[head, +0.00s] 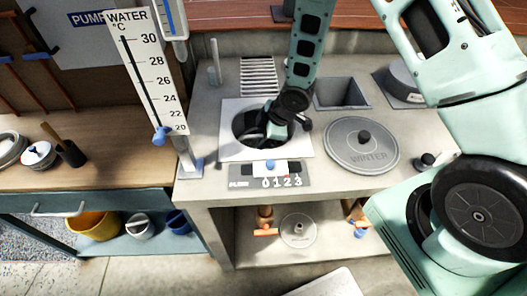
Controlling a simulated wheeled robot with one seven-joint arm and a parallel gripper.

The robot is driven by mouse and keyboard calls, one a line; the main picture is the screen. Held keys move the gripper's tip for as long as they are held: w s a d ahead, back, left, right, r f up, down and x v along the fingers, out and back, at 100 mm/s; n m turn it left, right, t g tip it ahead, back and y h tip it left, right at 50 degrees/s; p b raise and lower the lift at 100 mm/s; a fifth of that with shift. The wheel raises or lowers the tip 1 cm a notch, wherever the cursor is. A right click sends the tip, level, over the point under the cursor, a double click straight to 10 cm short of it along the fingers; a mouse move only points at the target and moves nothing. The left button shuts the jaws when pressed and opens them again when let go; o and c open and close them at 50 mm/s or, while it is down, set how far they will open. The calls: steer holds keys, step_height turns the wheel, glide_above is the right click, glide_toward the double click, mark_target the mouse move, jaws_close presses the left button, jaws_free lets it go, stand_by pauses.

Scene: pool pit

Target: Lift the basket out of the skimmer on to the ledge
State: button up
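The skimmer is a round dark opening in a white square plate (232,150) set into the grey concrete ledge (205,120). My gripper (268,130) reaches down into the right side of this opening, with my arm coming from above and behind. Its fingertips are dark and small against the dark hole, so I cannot tell if they are open or shut. I cannot make out the basket; the gripper and the shadow in the opening may hide it.
A slatted grate (258,76) is behind the skimmer. A slider panel with digits (272,177) is in front. A tall temperature scale (150,70) stands left.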

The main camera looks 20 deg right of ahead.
jaws_close()
step_height(320, 180, up, 18)
steer(key=p, duration=0.5)
stand_by(0.3)
steer(key=shift+r, duration=0.15)
steer(key=shift+r+p, duration=1.05)
steer(key=shift+p, duration=0.3)
